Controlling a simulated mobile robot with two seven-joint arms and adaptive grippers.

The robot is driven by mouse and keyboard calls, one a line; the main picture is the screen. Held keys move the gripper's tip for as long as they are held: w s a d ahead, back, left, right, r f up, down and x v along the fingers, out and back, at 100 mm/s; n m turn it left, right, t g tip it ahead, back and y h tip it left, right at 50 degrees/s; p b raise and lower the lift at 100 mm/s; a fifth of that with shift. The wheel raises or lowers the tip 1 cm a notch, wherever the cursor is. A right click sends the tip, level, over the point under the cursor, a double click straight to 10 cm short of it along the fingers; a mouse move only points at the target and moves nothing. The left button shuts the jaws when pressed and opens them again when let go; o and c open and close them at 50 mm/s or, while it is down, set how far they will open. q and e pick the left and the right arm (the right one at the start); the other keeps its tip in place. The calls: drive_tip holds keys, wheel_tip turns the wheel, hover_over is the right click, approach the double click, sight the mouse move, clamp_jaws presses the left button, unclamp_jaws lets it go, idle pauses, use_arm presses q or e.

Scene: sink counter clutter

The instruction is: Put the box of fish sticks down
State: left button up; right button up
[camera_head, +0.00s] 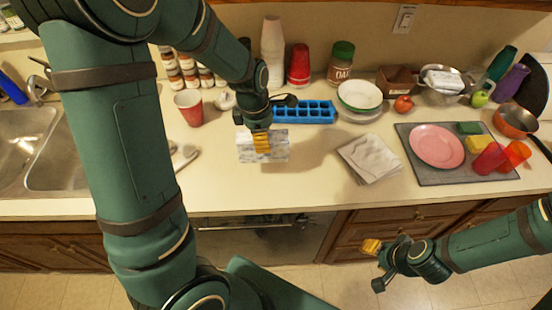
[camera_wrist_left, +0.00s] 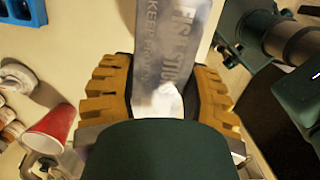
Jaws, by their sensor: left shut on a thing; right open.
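The box of fish sticks (camera_head: 274,150) is a pale white and grey-blue carton on the counter, just in front of the blue ice tray. My left gripper (camera_head: 261,143) is shut on it from above. In the left wrist view the box (camera_wrist_left: 172,45), with large printed letters, sits between the yellow finger pads of my left gripper (camera_wrist_left: 160,95). Whether the box's underside touches the counter is hard to tell. My right gripper (camera_head: 372,260) is open and empty, low in front of the cabinets, away from the counter top.
The blue ice tray (camera_head: 304,112) lies right behind the box. A red cup (camera_head: 189,107) stands to the left, folded cloths (camera_head: 370,157) lie to the right, and a grey mat (camera_head: 419,176) with dishes is further right. The counter (camera_head: 290,190) in front of the box is clear.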

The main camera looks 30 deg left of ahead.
use_arm(q)
drive_tip(key=shift+w+f, duration=0.1)
drive_tip(key=shift+f, duration=0.1)
wheel_tip(320, 180, down, 5)
drive_tip(key=shift+f+b, duration=0.1)
drive_tip(key=shift+b, duration=0.3)
drive_tip(key=shift+f, duration=2.2)
drive_tip(key=shift+r, duration=0.1)
drive_tip(key=o, duration=0.9)
drive_tip(key=shift+f+b, duration=0.2)
drive_tip(key=shift+b, duration=0.15)
drive_tip(key=o, duration=0.4)
drive_tip(key=shift+r, duration=0.1)
